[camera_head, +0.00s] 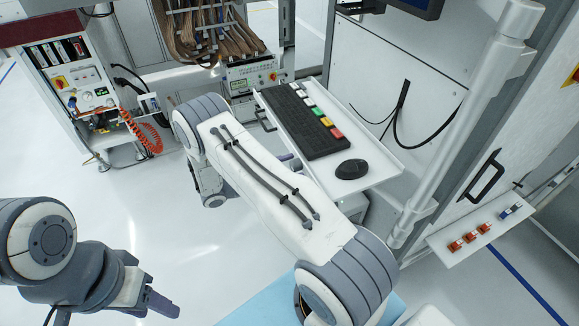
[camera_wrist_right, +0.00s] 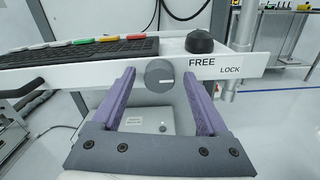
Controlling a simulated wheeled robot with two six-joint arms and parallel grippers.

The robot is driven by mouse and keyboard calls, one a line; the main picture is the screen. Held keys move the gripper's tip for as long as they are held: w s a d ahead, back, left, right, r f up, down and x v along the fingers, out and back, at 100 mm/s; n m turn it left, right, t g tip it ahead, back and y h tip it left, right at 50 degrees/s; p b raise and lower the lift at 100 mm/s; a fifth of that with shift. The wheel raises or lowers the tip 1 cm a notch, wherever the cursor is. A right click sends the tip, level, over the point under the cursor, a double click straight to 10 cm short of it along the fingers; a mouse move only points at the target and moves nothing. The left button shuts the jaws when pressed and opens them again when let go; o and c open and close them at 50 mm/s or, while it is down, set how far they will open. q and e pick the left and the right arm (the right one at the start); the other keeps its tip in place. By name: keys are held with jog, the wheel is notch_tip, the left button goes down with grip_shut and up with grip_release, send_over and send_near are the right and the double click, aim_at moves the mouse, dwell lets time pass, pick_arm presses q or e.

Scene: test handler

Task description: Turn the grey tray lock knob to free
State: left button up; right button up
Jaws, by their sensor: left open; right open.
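The grey tray lock knob (camera_wrist_right: 159,75) is round and sits on the front edge of the white keyboard tray (camera_wrist_right: 240,62). A pale mark on it points right, slightly down. The words FREE and LOCK are printed right of it, FREE higher. My right gripper (camera_wrist_right: 159,82) is open, with its purple fingers either side of the knob and a visible gap on each side. In the head view my right arm hides the knob and most of that gripper. The tray also shows in the head view (camera_head: 375,165). My left gripper (camera_head: 158,300) is open and empty at lower left.
A keyboard (camera_head: 305,120) with coloured keys and a black mouse (camera_head: 351,169) lie on the tray. A white post (camera_head: 440,150) stands right of it. A small shelf with red switches (camera_head: 470,238) is further right. The floor around my left gripper is clear.

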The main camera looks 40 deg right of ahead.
grip_shut()
jog(key=shift+n, duration=0.3)
jog(key=n, duration=0.3)
jog(key=shift+n, duration=0.4)
jog(key=n, duration=0.4)
jog(key=shift+n+p, duration=0.3)
jog(key=shift+p, duration=0.05)
jog(key=n, duration=0.8)
jog(key=shift+n+p, duration=0.3)
jog(key=shift+p, duration=0.05)
